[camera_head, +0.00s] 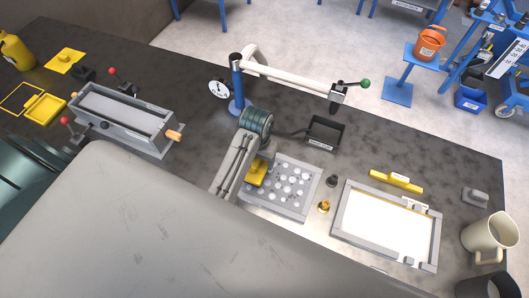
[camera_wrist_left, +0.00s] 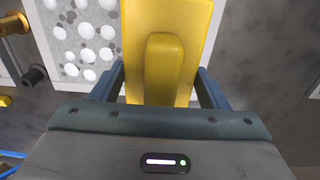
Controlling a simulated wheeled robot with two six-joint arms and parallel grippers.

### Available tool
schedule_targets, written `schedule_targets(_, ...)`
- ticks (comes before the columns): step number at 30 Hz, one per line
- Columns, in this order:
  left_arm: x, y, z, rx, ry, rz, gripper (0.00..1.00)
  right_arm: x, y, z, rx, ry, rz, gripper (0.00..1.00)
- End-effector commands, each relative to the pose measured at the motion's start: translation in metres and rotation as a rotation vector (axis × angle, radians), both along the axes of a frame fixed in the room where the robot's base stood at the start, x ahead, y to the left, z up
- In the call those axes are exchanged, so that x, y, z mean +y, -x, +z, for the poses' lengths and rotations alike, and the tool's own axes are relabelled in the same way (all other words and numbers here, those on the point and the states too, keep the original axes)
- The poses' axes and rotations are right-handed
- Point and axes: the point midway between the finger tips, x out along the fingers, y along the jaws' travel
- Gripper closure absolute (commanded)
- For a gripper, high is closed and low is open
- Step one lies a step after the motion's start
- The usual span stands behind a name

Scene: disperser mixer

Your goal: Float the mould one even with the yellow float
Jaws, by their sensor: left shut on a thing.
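My left gripper (camera_head: 258,158) is shut on the yellow float (camera_head: 257,173), gripping its raised handle. The float shows large in the left wrist view (camera_wrist_left: 180,20), between the two dark fingers (camera_wrist_left: 160,85). It is over the left part of a grey panel with white round spots (camera_head: 280,188), which also shows in the wrist view (camera_wrist_left: 82,38). I cannot tell whether the float touches it. A long grey mould (camera_head: 128,115) with a levelled-looking grey inside stands at the left. A shallow frame with a white inside (camera_head: 388,222) lies at the right. I cannot read which is mould one.
A blue post (camera_head: 237,82) with a pale arm ending in a green knob (camera_head: 364,83) stands behind the panel. A black tray (camera_head: 326,131), a yellow bar (camera_head: 396,181) and a cream jug (camera_head: 488,236) are nearby. Bare table lies at the back right.

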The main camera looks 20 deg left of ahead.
Motion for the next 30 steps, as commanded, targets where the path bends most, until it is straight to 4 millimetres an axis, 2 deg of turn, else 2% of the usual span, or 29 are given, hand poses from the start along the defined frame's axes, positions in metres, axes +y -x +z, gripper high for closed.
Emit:
schedule_targets(2,0.000,0.002,-0.002,0.000,0.001,0.007,0.55,0.007,0.000,0.000,0.000,-0.007,-0.002,0.51)
schedule_targets(4,0.000,0.002,-0.006,0.001,0.001,0.009,0.55,0.005,-0.001,0.000,-0.001,-0.005,-0.001,0.51)
schedule_targets(9,0.000,0.002,-0.022,0.001,0.000,0.008,0.55,-0.026,-0.008,0.002,-0.009,0.028,0.009,0.51)
schedule_targets(13,0.000,0.002,-0.036,0.001,0.000,0.008,0.55,-0.041,-0.012,0.004,-0.012,0.044,0.015,0.51)
schedule_targets(16,0.000,0.001,-0.045,0.000,0.000,0.008,0.55,-0.038,-0.011,0.004,-0.012,0.041,0.013,0.51)
schedule_targets(21,0.000,0.001,-0.054,-0.001,0.000,0.008,0.55,-0.015,-0.009,0.001,-0.011,0.015,0.005,0.51)
schedule_targets(24,0.000,0.002,-0.057,0.000,0.000,0.008,0.55,-0.007,-0.007,0.001,-0.009,0.008,0.003,0.51)
schedule_targets(30,0.000,0.001,-0.057,-0.001,0.000,0.008,0.55,-0.016,-0.007,0.002,-0.008,0.017,0.006,0.51)
